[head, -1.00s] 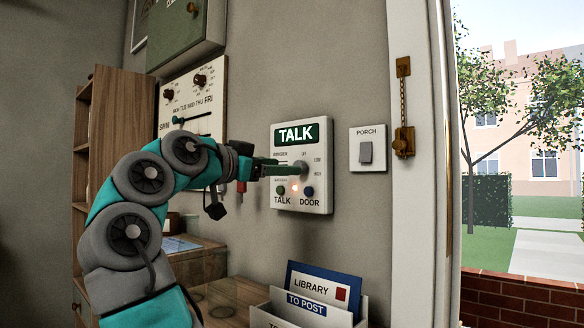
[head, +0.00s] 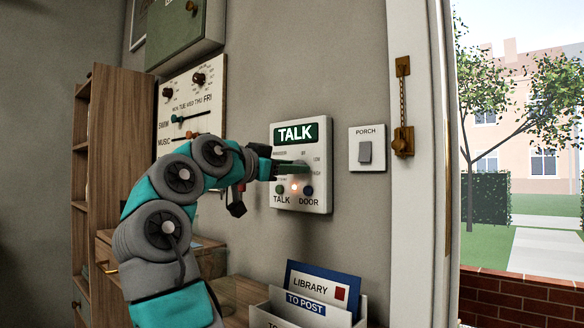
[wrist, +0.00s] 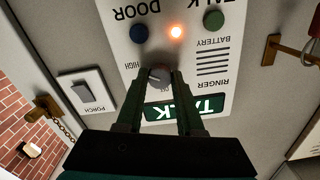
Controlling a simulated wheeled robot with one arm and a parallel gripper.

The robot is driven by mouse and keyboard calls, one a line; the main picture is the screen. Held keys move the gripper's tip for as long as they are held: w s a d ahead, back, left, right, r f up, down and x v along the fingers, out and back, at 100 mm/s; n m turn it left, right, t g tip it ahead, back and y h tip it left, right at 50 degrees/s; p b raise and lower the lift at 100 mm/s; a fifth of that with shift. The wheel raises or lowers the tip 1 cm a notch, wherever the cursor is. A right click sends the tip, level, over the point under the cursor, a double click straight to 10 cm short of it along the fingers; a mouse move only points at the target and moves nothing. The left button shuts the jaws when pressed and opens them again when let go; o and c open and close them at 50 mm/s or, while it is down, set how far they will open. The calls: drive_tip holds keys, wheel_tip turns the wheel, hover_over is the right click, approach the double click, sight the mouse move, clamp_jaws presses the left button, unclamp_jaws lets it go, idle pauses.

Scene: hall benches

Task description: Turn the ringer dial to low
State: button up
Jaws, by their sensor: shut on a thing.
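The white intercom panel (head: 318,140) is on the grey wall, with a green TALK sign (head: 296,134) at its top. The grey ringer dial (wrist: 158,77) is seen upside down in the wrist view, between my fingertips. My gripper (head: 303,168) is shut on the dial, one finger at each side. Its pointer and part of the ringer scale are hidden by the fingers, so I cannot tell the setting. Below the dial are a green TALK button (head: 280,189), a lit orange lamp (head: 294,189) and a blue DOOR button (head: 308,191).
A porch switch (head: 366,150) is right of the panel, beside the white door frame with a brass chain (head: 403,110). A letter rack (head: 290,309) stands below.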

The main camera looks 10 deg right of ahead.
clamp_jaws()
